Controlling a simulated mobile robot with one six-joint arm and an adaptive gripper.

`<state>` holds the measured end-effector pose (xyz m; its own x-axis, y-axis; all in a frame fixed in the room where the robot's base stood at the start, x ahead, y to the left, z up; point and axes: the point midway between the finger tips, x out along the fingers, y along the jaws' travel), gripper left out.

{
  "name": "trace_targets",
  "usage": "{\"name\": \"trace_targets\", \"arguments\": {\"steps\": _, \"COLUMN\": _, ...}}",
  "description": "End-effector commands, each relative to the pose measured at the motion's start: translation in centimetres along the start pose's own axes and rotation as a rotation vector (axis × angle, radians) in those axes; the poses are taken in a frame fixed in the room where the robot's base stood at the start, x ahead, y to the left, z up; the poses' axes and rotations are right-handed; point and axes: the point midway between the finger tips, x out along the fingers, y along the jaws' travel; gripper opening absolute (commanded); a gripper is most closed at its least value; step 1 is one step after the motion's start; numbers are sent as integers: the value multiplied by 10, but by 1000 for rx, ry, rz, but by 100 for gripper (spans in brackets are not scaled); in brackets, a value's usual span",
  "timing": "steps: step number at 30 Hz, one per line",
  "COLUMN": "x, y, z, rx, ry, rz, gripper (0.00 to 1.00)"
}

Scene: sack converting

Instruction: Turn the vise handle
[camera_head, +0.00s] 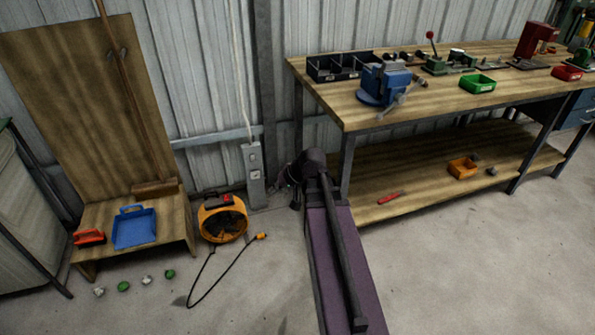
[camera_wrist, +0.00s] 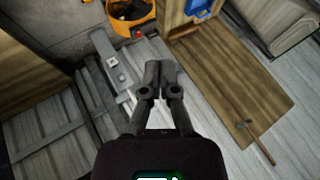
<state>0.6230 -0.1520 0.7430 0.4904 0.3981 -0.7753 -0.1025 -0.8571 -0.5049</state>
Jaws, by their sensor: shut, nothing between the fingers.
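The blue vise (camera_head: 384,80) is mounted at the near left end of the wooden workbench (camera_head: 440,105). Its grey handle (camera_head: 402,99) sticks out at a slant on the vise's near right side. My gripper (camera_wrist: 158,74) is shut and empty in the wrist view, with the two fingertips together. The vise and its handle do not show in the wrist view. In the head view my arm stands left of the bench's near left corner, lower than the vise and apart from it. My fingertips cannot be made out there.
A black bin tray (camera_head: 340,67) stands behind the vise, and a green bin (camera_head: 477,83) to its right. The lower shelf holds a red tool (camera_head: 390,198) and an orange bin (camera_head: 462,167). An orange fan (camera_head: 222,217) with a cable stands on the floor at left. Floor before the bench is clear.

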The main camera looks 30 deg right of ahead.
Motion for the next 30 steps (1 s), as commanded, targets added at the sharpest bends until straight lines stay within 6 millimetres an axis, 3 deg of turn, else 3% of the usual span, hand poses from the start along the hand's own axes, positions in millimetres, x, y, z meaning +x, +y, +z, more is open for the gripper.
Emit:
{"name": "trace_targets", "arguments": {"steps": 9, "x": 36, "y": -51, "z": 60, "rx": -95, "ry": -236, "rz": 156, "gripper": 0}}
{"name": "trace_targets", "arguments": {"steps": 18, "x": 50, "y": -84, "z": 111, "rx": -181, "ry": -399, "rz": 343, "gripper": 0}}
{"name": "trace_targets", "arguments": {"steps": 24, "x": 52, "y": -96, "z": 132, "rx": -218, "ry": -456, "rz": 446, "gripper": 0}}
{"name": "trace_targets", "arguments": {"steps": 30, "x": 51, "y": -100, "z": 139, "rx": -234, "ry": -475, "rz": 491, "gripper": 0}}
